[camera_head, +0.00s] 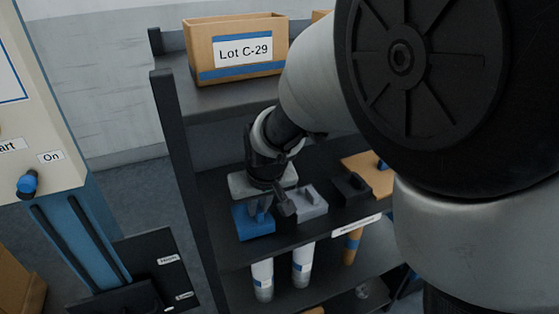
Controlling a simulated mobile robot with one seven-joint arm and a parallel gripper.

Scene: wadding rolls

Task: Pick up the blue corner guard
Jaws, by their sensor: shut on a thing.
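The blue corner guard (254,223) is a small blue block with a raised part on top. It is at the left end of the middle shelf (300,238). My gripper (260,212) comes down on it from above and is shut on its raised part. The guard appears to be at shelf level; I cannot tell whether its underside touches the shelf. My gripper's body hides part of its top.
A grey block (309,204) and a black block (352,188) sit close to the right. A carton labelled Lot C-29 (235,50) stands on the upper shelf. White rolls (302,264) are below. A dark post (183,160) rises at the left.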

